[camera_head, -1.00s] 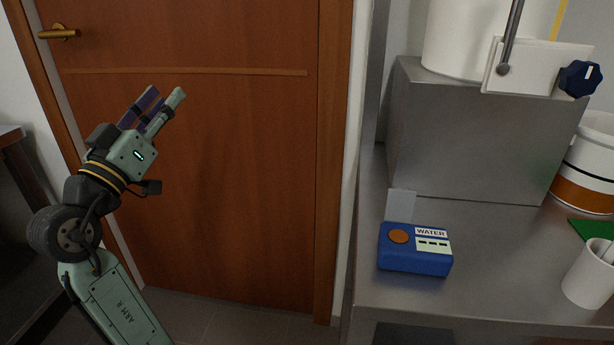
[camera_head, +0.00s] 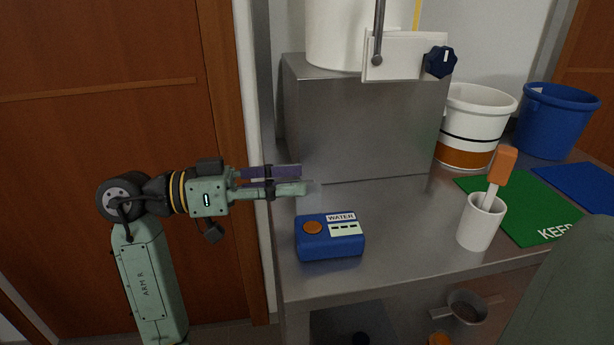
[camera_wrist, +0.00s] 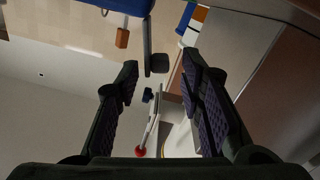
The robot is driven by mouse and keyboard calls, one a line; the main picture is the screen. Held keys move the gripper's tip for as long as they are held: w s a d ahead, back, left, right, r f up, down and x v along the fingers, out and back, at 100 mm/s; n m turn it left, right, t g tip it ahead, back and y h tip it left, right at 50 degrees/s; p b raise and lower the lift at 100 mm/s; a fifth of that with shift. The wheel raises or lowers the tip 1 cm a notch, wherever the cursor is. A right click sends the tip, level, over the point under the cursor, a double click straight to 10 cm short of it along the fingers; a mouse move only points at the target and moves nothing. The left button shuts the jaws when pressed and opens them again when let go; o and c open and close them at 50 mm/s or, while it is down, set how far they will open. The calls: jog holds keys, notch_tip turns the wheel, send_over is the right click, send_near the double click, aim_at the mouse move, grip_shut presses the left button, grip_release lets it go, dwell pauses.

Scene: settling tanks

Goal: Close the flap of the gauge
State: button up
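The gauge (camera_head: 330,243) is a blue box with an orange round button, a WATER label and a small display. It lies on the steel bench. Its clear flap (camera_head: 314,188) is faint in the head view and seems to stand up at the gauge's back edge, partly hidden by my fingertips. My gripper (camera_head: 302,180) points right, above and behind the gauge in the picture, with its tips at or near the flap; I cannot tell whether they touch. In the wrist view my gripper (camera_wrist: 160,68) has its fingers apart with nothing between them. I do not make out the gauge there.
A steel block (camera_head: 365,120) with a white tank (camera_head: 345,35) stands behind the gauge. To the right are a white cup (camera_head: 480,225) holding an orange-handled tool, a green mat (camera_head: 525,205), a white bucket (camera_head: 470,120) and a blue bucket (camera_head: 553,120). The bench front is clear.

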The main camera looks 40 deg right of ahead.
aim_at(307, 181)
jog(key=shift+x, duration=1.7)
grip_shut()
